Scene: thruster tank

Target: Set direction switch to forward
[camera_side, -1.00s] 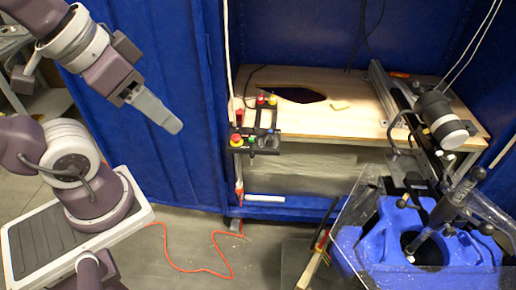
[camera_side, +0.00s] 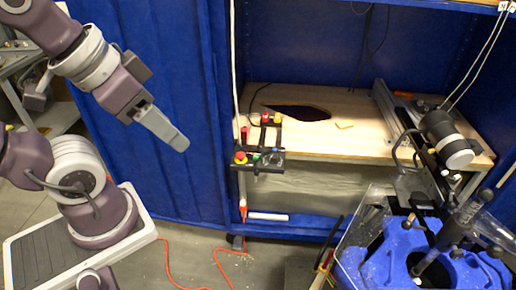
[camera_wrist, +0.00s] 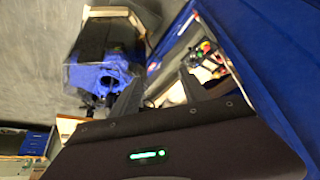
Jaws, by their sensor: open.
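A small black control panel (camera_side: 257,162) with red, yellow and green buttons or knobs is fixed at the left front edge of the wooden bench. The direction switch cannot be told apart from its other controls at this size. My gripper (camera_side: 180,142) is in the air to the left of the panel, apart from it, touching nothing. In the wrist view, my gripper (camera_wrist: 158,88) has its two dark fingers spread with nothing held between them. The panel seems to show small and blurred beyond the right finger (camera_wrist: 205,48).
The wooden bench (camera_side: 330,135) has a dark cutout and a rail with a black-and-white cylinder (camera_side: 448,140). A blue tank part (camera_side: 400,250) stands in a clear-walled tank at lower right. An orange cable (camera_side: 195,288) lies on the floor.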

